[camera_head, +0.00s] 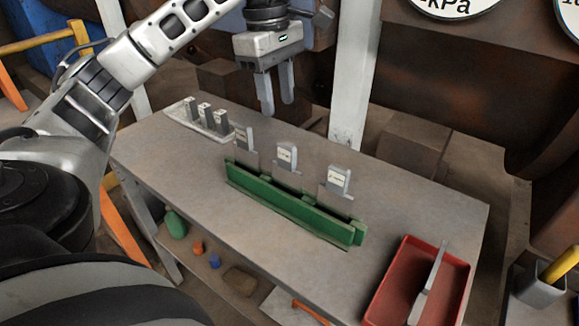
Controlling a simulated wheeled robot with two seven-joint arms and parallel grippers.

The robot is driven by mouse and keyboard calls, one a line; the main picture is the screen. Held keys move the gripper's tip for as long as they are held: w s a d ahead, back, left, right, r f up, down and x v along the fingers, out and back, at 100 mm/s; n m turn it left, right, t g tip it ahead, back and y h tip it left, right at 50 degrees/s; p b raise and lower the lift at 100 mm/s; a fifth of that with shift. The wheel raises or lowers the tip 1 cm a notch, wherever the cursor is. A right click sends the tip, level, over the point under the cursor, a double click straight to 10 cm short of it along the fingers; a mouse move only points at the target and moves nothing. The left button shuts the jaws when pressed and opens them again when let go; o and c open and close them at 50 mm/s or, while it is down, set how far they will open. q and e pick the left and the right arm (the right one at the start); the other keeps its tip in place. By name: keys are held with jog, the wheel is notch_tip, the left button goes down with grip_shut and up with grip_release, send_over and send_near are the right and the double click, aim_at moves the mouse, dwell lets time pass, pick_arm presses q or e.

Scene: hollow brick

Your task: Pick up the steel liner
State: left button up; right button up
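My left gripper (278,104) hangs above the far side of the table, pointing down, with its two fingers apart and nothing between them. A thin grey metal bar (430,284) lies in the red tray (385,294) at the table's right front and may be the steel liner; I cannot tell for sure. A long green mould or holder (290,208) stands mid-table with three grey plates, each with a labelled block, such as the right one (338,180). The gripper is behind and above this holder, touching nothing. My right gripper is not in view.
A pale tray (180,116) with several small grey blocks sits at the table's far left corner. The grey table (430,205) is bare behind and to the right of the green holder. A white post (352,85) rises behind the table.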

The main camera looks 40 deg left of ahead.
pick_arm(q)
send_over(289, 168)
jog(key=a, duration=0.2)
notch_tip(289, 168, down, 7)
jog(key=shift+d+f, duration=0.1)
jog(key=shift+w+d+f, duration=0.1)
jog(key=shift+d+f, duration=0.05)
jog(key=shift+f, duration=0.75)
jog(key=f, duration=0.3)
jog(key=shift+w+d+f+p, duration=0.15)
jog(key=shift+d+f+p, duration=0.05)
jog(key=shift+f+p, duration=0.1)
jog(key=shift+d+f, duration=0.1)
jog(key=shift+f, duration=0.5)
jog(key=c, duration=0.8)
jog(key=shift+w+r, duration=0.1)
grip_shut()
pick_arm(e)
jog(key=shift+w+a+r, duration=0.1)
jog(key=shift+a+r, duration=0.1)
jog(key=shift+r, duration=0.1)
